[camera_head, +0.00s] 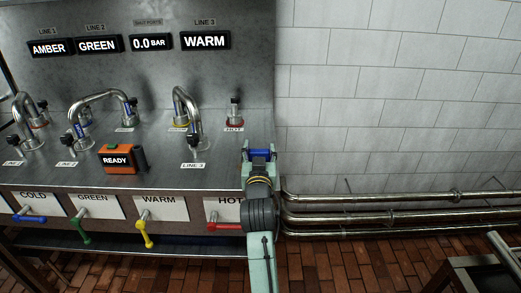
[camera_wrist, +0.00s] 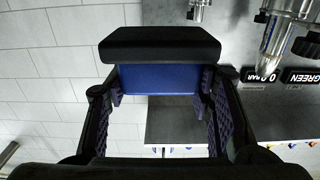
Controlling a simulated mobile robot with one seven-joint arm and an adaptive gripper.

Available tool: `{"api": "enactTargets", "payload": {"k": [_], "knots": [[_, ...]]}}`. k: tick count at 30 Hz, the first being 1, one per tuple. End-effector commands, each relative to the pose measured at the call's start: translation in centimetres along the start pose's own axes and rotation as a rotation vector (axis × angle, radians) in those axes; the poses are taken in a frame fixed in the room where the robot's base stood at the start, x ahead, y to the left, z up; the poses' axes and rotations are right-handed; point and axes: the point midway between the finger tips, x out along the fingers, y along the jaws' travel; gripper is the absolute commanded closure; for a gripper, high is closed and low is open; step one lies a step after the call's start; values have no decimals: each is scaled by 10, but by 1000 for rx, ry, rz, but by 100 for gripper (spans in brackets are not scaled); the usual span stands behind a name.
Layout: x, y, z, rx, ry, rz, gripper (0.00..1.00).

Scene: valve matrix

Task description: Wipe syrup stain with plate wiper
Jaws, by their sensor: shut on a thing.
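My gripper (camera_head: 259,158) is at the right end of the steel counter in the head view. It is shut on the plate wiper, whose blue part (camera_head: 261,153) shows between the fingers. In the wrist view my gripper (camera_wrist: 160,112) has its two dark ribbed fingers on either side of the wiper. The wiper there has a blue body (camera_wrist: 158,80) and a thick black bar (camera_wrist: 160,45). I cannot make out a syrup stain in either view. I cannot tell whether the wiper touches the counter.
The steel counter (camera_head: 65,175) carries bent metal taps (camera_head: 190,115), an orange READY box (camera_head: 117,159) and a small red-based HOT fitting (camera_head: 235,113). Coloured levers, including a yellow one (camera_head: 146,231), line its front. Metal pipes (camera_head: 400,212) run along the tiled wall at right.

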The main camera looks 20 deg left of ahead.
Motion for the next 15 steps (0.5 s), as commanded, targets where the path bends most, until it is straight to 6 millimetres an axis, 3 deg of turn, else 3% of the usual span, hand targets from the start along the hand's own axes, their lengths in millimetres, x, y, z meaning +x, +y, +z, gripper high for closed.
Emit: {"api": "enactTargets", "payload": {"k": [15], "knots": [[0,-1,-49,0,3,-2,80]]}}
